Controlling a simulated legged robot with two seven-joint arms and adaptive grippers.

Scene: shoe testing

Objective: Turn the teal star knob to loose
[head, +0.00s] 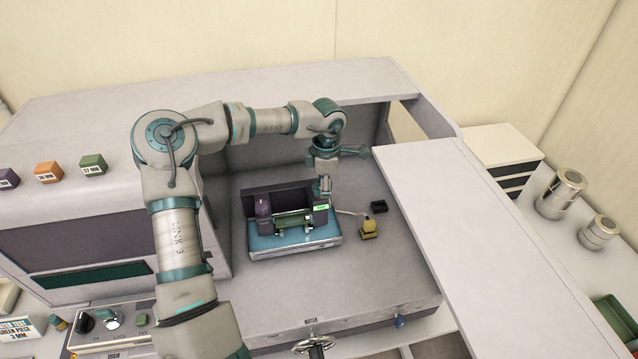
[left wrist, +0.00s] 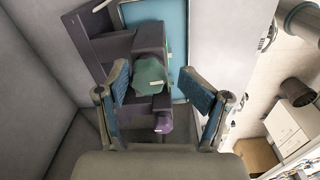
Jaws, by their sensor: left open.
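The teal star knob (left wrist: 150,76) shows in the left wrist view on a dark purple block (left wrist: 150,45) of the test device. My left gripper (left wrist: 154,74) is open, with one blue-padded finger to each side of the knob. Gaps show between fingers and knob, and I cannot tell the depth between them. In the head view my left gripper (head: 325,188) points down at the right end of the device, whose blue base (head: 285,243) sits in the open bay. The knob cannot be made out there. My right gripper is not in view.
A small yellow block (head: 369,229) and a black piece (head: 378,206) lie right of the device. A pale panel (head: 480,220) runs along the bay's right side. A control box (head: 112,322) stands at lower left. The bay floor in front is clear.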

